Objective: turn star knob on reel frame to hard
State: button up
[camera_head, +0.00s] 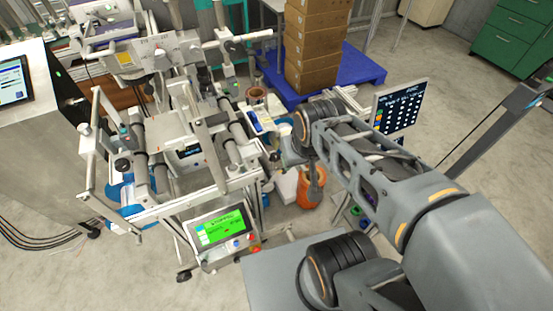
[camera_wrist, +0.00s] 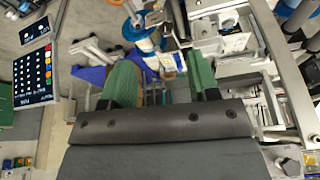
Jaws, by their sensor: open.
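The reel frame (camera_head: 205,185) is a pale metal machine with rollers, left of centre in the head view. Its metal rails (camera_wrist: 262,70) fill the right of the wrist view. I cannot pick out the star knob for certain. A small dark knob (camera_wrist: 290,166) shows at the lower right of the wrist view; I cannot tell if it is the star one. My gripper (camera_wrist: 160,82) is open, its two green fingers apart, with nothing held between them. In the head view my arm reaches in from the right, ending beside the frame; its fingers are not clear there.
A control box with a green screen (camera_head: 222,230) stands at the frame's front. Stacked cartons (camera_head: 315,45) sit on a blue pallet (camera_head: 362,68) behind. An orange container (camera_head: 309,190) stands below my wrist. A dark panel (camera_head: 401,107) is to the right. Open floor lies front left.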

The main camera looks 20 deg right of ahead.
aim_at(274, 157)
jog(key=z, duration=2.05)
jog(key=k, duration=1.25)
jog(key=u, duration=1.5)
jog(key=i, duration=0.5)
